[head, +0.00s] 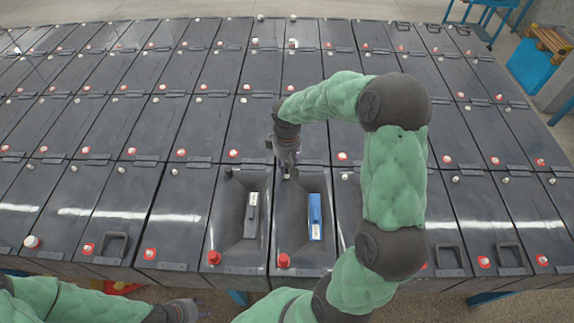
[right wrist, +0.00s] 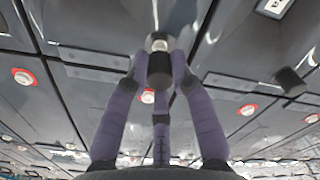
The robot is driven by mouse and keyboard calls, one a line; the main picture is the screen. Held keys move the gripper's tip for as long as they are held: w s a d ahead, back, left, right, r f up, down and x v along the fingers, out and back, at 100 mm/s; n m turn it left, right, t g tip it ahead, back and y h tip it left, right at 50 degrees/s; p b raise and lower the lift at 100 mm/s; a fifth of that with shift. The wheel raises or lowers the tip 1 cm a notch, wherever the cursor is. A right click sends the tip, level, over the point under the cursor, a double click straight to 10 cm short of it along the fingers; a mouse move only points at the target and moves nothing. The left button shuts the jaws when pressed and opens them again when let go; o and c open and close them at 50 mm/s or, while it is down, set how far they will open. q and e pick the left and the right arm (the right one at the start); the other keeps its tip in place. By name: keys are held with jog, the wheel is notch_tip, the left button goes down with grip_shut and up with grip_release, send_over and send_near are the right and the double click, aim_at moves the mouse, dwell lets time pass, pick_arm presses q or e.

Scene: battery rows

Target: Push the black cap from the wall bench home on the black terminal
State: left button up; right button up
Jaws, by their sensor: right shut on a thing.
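My right gripper (head: 288,172) reaches over the far end of a dark battery (head: 290,235) in the front row. In the right wrist view its fingers are shut on a black cap (right wrist: 160,72), a short dark cylinder. A pale metal terminal (right wrist: 158,43) shows just beyond the cap, in line with it; I cannot tell how far the cap sits on it. In the head view the fingers largely hide the cap and terminal. My left gripper (head: 187,310) is low at the bottom edge, away from the batteries; its jaws are unclear.
A second black cap (head: 228,172) stands on the neighbouring battery to the left. Red caps (head: 284,260) (head: 214,257) sit at the near ends. A blue block (head: 315,217) and a grey block (head: 251,214) lie on these batteries. Battery rows fill the surroundings.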

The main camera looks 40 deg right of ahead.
jog(key=shift+f+b, duration=1)
jog(key=shift+f, duration=0.45)
dwell(2.0)
jog(key=o, duration=1.3)
jog(key=shift+r, duration=0.15)
jog(key=shift+r+p, duration=2.6)
jog(key=shift+r, duration=0.8)
